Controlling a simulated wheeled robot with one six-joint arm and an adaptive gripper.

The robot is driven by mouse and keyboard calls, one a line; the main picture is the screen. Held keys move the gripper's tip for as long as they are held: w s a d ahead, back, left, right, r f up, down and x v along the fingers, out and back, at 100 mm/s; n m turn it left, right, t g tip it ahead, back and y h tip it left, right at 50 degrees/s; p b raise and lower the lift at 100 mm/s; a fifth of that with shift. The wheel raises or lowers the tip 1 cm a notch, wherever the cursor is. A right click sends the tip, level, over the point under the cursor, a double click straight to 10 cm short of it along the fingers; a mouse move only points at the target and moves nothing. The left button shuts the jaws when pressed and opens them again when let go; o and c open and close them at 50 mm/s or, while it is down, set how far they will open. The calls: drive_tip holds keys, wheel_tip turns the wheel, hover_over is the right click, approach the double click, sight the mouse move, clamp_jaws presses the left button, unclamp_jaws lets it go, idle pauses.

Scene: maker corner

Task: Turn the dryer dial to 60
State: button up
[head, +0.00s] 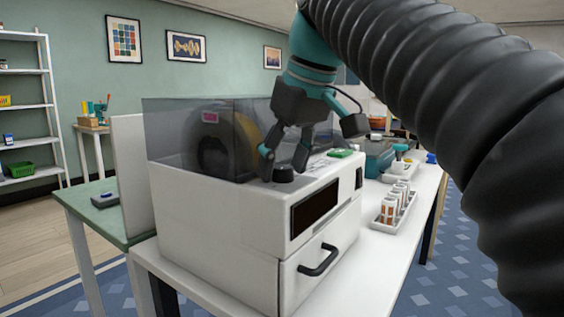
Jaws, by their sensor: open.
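The dryer (225,225) is a white box on a white table, with a clear tinted cover at its back, a dark display panel (314,208) and a black drawer handle (318,261) on its front. A spool (225,142) with a pink label shows behind the cover. The dial (284,174) is a small black knob on the dryer's top. My gripper (284,162) is open just above the dial, its fingers pointing down to either side of it. Contact with the dial cannot be told. The dial's marks and setting are too small to read.
A white tray (385,222) with several small orange-and-white containers stands right of the dryer. A green item (341,153) lies on or behind the dryer's top. A green-topped table (80,204) adjoins on the left. My dark arm hides much of the right side.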

clamp_jaws()
drive_tip(key=shift+m+p, duration=0.3)
drive_tip(key=m+h+p, duration=0.1)
drive_tip(key=m+p, duration=0.1)
drive_tip(key=m, duration=0.1)
drive_tip(key=shift+a+r+t, duration=0.1)
drive_tip(key=shift+r+t, duration=0.05)
drive_tip(key=shift+t, duration=0.15)
drive_tip(key=m+h+p, duration=0.1)
drive_tip(key=m, duration=0.2)
drive_tip(key=shift+a+m+h+p, duration=0.1)
drive_tip(key=shift+m+h+p, duration=0.2)
drive_tip(key=shift+p, duration=0.1)
drive_tip(key=m+h+p, duration=0.1)
drive_tip(key=m, duration=0.2)
drive_tip(key=shift+m, duration=0.3)
drive_tip(key=m+h, duration=0.1)
drive_tip(key=m, duration=0.3)
drive_tip(key=shift+a+f+g+h, duration=0.1)
drive_tip(key=shift+f+g+h, duration=0.1)
drive_tip(key=shift+g+h, duration=0.2)
